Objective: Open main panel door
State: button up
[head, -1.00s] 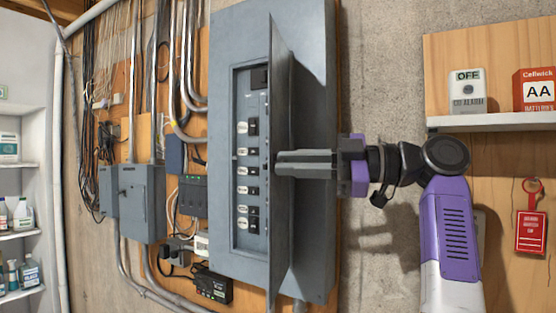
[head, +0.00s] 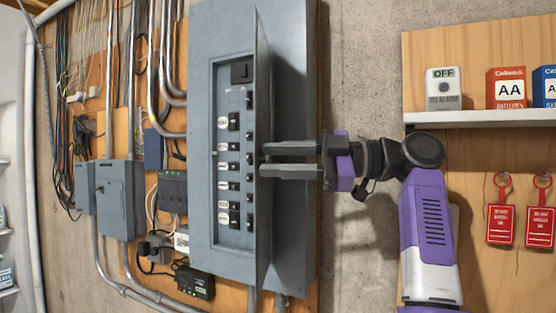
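The main panel (head: 205,170) is a tall grey metal box on the wooden board. Its door (head: 262,90) is hinged on the right and stands swung far out, seen nearly edge-on. The breaker column (head: 234,160) inside is exposed, with several black switches and white labels. My gripper (head: 264,160) comes from the right, behind the door. Its two grey fingers are parted with a gap between them and nothing visible in it. The fingertips are at the door's right-hand face; whether they touch it I cannot tell.
A smaller grey box (head: 120,200) and conduits are at left. A black power unit (head: 195,282) is below. Bare concrete lies between.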

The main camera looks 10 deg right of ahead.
jog(key=b+v, duration=0.2)
jog(key=v, duration=0.5)
jog(key=shift+s+d, duration=0.15)
jog(key=shift+d, duration=0.25)
